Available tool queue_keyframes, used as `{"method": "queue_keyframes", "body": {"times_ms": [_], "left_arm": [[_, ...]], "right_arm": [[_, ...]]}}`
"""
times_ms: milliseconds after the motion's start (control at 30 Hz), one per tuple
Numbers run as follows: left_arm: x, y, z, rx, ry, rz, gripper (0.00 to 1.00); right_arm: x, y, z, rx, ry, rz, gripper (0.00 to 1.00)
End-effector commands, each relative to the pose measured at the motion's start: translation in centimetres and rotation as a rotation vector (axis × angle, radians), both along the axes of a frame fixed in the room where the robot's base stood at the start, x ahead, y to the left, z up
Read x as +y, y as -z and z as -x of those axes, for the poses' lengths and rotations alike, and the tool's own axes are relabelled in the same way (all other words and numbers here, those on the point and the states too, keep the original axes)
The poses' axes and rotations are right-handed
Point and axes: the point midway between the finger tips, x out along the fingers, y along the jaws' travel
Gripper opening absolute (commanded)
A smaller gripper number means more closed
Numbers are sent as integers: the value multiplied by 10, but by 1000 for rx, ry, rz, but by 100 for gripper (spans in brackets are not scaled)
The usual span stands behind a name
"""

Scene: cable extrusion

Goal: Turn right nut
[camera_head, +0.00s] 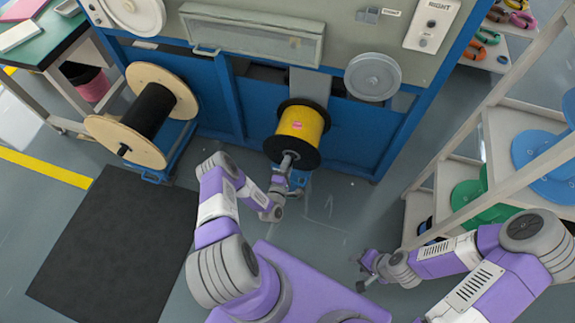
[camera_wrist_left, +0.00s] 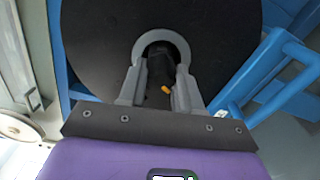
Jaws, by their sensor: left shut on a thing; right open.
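The yellow spool (camera_head: 299,122) with black flanges sits at the front of the blue machine frame. In the left wrist view its black flange (camera_wrist_left: 95,40) fills the back. A grey ring-shaped nut (camera_wrist_left: 160,36) sits at the flange's centre, around a dark shaft end with an orange mark. My left gripper (camera_head: 289,164) is at the spool's hub. In the left wrist view its two grey fingers (camera_wrist_left: 162,72) are shut on the nut from both sides. In the head view the nut is mostly hidden by the gripper. My right gripper (camera_head: 368,272) is open and empty, low over the floor.
A wooden spool with a black core (camera_head: 147,112) stands left of the yellow one. The blue and grey machine (camera_head: 230,95) rises behind. A white shelf (camera_head: 490,165) with coloured coils stands at the right. A dark mat (camera_head: 110,250) lies on the floor at the left.

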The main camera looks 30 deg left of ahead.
Motion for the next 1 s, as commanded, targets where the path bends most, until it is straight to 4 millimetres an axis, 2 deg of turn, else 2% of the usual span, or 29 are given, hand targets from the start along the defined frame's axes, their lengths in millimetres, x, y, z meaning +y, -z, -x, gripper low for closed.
{"method": "queue_keyframes", "body": {"times_ms": [33, 367, 867, 900, 1000], "left_arm": [[9, -1, 1, -11, -20, 16, 3], [9, 0, 1, -35, -20, 122, 3], [10, 0, 1, -39, -20, 136, 3], [10, 0, 1, -38, -20, 136, 38], [8, 1, 1, -37, -18, 137, 53]], "right_arm": [[0, 0, 0, 0, 0, 0, 43], [0, 0, 0, 0, 0, 0, 43], [0, 0, 0, 0, 0, 0, 43], [0, 0, 0, 0, 0, 0, 43], [0, 0, 0, 0, 0, 0, 43]]}}
